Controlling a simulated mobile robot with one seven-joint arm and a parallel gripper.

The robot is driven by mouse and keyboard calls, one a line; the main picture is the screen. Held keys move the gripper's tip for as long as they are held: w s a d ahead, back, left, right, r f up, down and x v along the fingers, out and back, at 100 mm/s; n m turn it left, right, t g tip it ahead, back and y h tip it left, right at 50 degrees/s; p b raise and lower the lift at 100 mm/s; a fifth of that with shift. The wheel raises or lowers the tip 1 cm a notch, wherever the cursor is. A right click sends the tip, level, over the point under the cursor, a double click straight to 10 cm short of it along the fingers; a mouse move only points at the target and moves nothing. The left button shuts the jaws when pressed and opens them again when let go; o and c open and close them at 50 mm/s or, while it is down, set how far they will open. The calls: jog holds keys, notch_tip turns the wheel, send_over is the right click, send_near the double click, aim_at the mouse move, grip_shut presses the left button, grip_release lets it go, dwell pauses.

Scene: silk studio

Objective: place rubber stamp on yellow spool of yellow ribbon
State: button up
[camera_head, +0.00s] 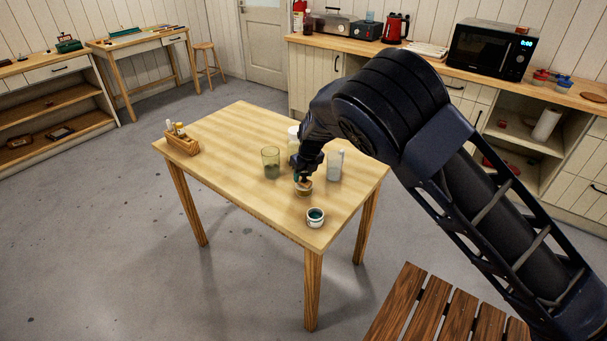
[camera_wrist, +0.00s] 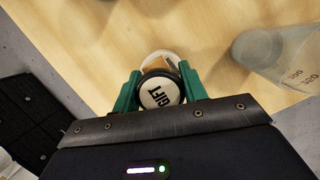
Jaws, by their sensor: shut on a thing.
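The rubber stamp (camera_wrist: 160,92) has a round black-rimmed top with a cream face reading "GIFT". It sits between the green fingers of my gripper (camera_wrist: 159,90) in the wrist view. My gripper (camera_head: 304,181) is shut on it, low over the wooden table in the head view. A small round tan and white thing (camera_head: 303,189), likely the ribbon spool, is right under the gripper. In the wrist view a white rim with an orange-brown part (camera_wrist: 164,58) shows just beyond the stamp. Whether the stamp touches it I cannot tell.
A glass beaker (camera_head: 271,162) stands left of my gripper and another clear beaker (camera_head: 335,165) stands right. A small white jar with teal contents (camera_head: 316,217) is near the front corner. A wooden box (camera_head: 183,141) sits at the table's left end.

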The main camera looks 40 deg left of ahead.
aim_at(308, 185)
jog(key=o, duration=1)
jog(key=v, duration=1.2)
jog(key=shift+r, duration=0.1)
